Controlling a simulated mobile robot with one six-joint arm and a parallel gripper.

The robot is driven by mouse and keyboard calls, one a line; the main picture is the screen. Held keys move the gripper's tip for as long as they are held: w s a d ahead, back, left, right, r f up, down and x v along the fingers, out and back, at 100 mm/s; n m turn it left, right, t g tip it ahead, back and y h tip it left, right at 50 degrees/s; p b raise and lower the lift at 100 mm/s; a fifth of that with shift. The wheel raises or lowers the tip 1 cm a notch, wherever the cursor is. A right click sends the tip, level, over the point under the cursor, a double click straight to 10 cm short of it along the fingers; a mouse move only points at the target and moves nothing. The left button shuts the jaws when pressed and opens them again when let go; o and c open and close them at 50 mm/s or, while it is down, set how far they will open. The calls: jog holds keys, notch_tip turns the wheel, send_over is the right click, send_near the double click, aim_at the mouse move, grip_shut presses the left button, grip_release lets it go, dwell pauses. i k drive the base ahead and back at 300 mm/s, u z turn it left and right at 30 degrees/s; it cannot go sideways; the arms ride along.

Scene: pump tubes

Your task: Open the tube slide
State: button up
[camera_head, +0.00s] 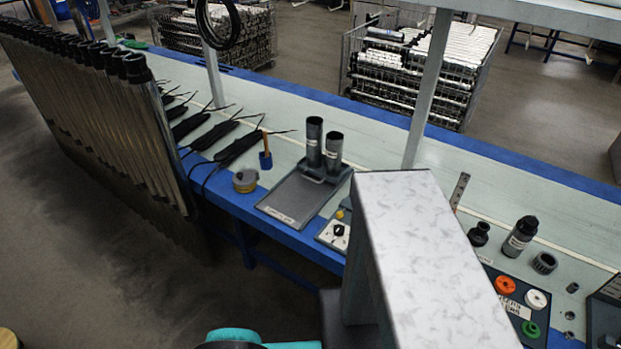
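I cannot tell for sure which part is the tube slide. A dark grey plate (297,201) lies on the bench near the middle, with two upright dark tubes (324,148) standing in a holder at its back right. A large pale grey marbled housing (430,255) rises in the right foreground and hides part of the bench behind it. My gripper is not in view. A teal and black piece shows at the bottom edge, probably part of my arm.
A long row of metal tubes with black tops (110,100) leans at the left. A control box (336,232), a round yellow-grey tin (245,180) and black cables (235,148) lie on the bench. A panel with coloured knobs (518,300) is at the right. Wire crates (420,70) stand behind.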

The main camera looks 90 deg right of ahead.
aim_at(320, 170)
jog(key=u, duration=0.05)
jog(key=k, duration=1)
jog(key=z, duration=0.6)
jog(key=i, duration=0.75)
jog(key=u, duration=0.25)
